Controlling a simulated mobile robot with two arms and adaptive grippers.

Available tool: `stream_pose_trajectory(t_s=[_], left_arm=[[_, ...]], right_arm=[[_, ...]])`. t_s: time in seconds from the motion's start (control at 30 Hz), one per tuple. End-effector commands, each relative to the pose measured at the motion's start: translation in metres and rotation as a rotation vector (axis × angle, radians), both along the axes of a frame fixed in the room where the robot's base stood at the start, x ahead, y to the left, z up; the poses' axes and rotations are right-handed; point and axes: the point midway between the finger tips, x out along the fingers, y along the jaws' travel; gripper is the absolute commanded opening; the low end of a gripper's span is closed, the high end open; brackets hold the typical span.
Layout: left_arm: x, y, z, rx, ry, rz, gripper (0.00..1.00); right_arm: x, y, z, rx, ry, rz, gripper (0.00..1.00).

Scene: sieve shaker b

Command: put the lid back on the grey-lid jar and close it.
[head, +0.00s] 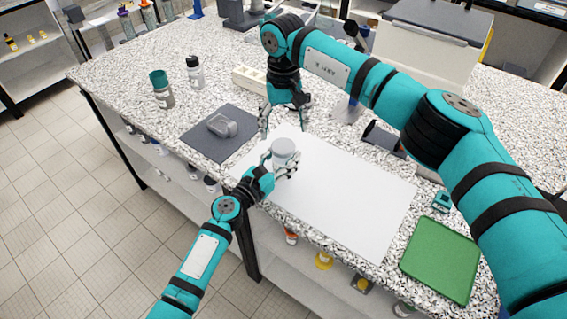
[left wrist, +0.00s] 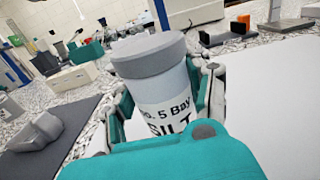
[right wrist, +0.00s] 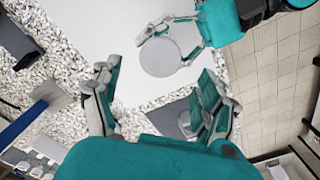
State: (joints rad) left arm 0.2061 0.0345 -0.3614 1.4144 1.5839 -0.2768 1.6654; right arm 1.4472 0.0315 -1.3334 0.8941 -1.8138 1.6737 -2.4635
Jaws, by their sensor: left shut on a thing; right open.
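The jar (left wrist: 165,105) is pale with a white label reading "No. 5 Bay SILT". Its grey lid (left wrist: 148,52) sits level on its top; I cannot tell whether it is screwed tight. My left gripper (head: 277,168) is shut around the jar's body, which is upright over the white sheet (head: 340,205). In the right wrist view the lid (right wrist: 160,57) shows from above as a plain grey disc. My right gripper (head: 285,124) is open and empty, behind and beside the jar, with its fingers (right wrist: 158,88) pointing down and apart from the lid.
A dark mat (head: 200,146) with a grey moulded object (head: 222,125) lies left of the sheet. A green tray (head: 440,260) is at the right.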

Motion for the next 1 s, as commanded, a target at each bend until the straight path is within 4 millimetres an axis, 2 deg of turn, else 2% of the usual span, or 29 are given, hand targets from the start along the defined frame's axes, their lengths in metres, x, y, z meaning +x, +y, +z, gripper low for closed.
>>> stream_pose_trajectory(t_s=[0.1,0.33,0.5,0.77,1.0], left_arm=[[0.000,0.000,0.000,0.000,0.000,0.000,0.00],[0.000,0.000,0.000,0.000,0.000,0.000,0.00],[0.000,0.000,0.000,0.000,0.000,0.000,0.00],[0.000,0.000,0.000,0.000,0.000,0.000,0.00],[0.000,0.000,0.000,0.000,0.000,0.000,0.00]], right_arm=[[-0.001,0.000,-0.021,0.001,0.003,-0.001,0.77],[-0.001,0.000,-0.051,0.000,0.001,-0.001,0.77],[0.000,0.000,-0.061,0.001,0.000,0.000,0.77],[0.000,0.000,-0.062,0.000,-0.001,0.000,0.77],[0.000,0.000,-0.062,0.000,-0.001,-0.001,0.48]])
